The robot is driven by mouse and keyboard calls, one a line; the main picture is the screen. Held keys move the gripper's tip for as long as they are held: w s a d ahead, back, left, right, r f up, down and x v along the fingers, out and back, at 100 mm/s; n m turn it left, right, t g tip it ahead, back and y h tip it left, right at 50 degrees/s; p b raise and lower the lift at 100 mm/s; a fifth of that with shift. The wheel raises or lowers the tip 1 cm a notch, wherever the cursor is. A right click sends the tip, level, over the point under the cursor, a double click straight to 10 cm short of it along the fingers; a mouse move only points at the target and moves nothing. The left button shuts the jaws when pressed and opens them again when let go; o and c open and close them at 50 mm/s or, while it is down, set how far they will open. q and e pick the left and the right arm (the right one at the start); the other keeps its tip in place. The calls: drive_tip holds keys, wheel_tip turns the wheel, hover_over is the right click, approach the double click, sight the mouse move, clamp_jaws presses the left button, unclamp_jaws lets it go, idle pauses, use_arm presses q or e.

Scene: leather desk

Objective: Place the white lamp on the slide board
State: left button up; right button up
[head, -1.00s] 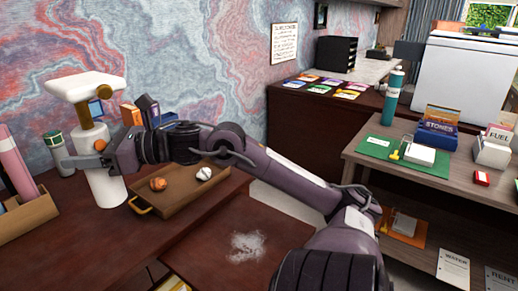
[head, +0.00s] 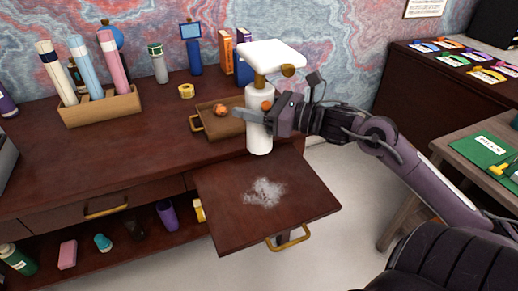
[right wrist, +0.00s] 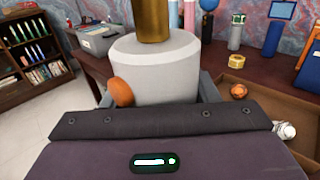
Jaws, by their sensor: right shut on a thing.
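The white lamp (head: 259,138) has a white cylindrical base, a gold neck, an orange knob and a wide white top. My right gripper (head: 262,117) is shut on its base and holds it upright. The lamp's base also fills the middle of the right wrist view (right wrist: 158,70). The slide board (head: 235,215) is a dark wooden board pulled out from the desk, with a white powdery patch and a gold handle. The lamp's foot shows at the board's back edge; I cannot tell whether it touches anything. My left gripper is out of view.
A wooden tray (head: 215,127) with an orange ball stands just behind and left of the lamp. A wooden holder (head: 100,108) with several rolled tubes is on the desk (head: 120,155) at left. Apart from the powder patch, the board's top is bare.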

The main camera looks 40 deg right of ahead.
sight(253, 138)
wheel_tip(253, 138, down, 8)
drive_tip(key=shift+s+d+r, duration=0.1)
drive_tip(key=shift+d, duration=0.05)
drive_tip(key=shift+f, duration=0.65)
wheel_tip(253, 138, down, 4)
drive_tip(key=shift+r, duration=0.25)
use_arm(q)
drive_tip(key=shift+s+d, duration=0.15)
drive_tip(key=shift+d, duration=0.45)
use_arm(e)
drive_tip(key=shift+f, duration=0.3)
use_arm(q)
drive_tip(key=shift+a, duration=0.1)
use_arm(e)
drive_tip(key=shift+f, duration=0.15)
drive_tip(key=o, duration=0.9)
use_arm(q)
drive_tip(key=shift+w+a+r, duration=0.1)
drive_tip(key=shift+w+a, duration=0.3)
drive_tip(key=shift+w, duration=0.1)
use_arm(e)
drive_tip(key=o, duration=0.4)
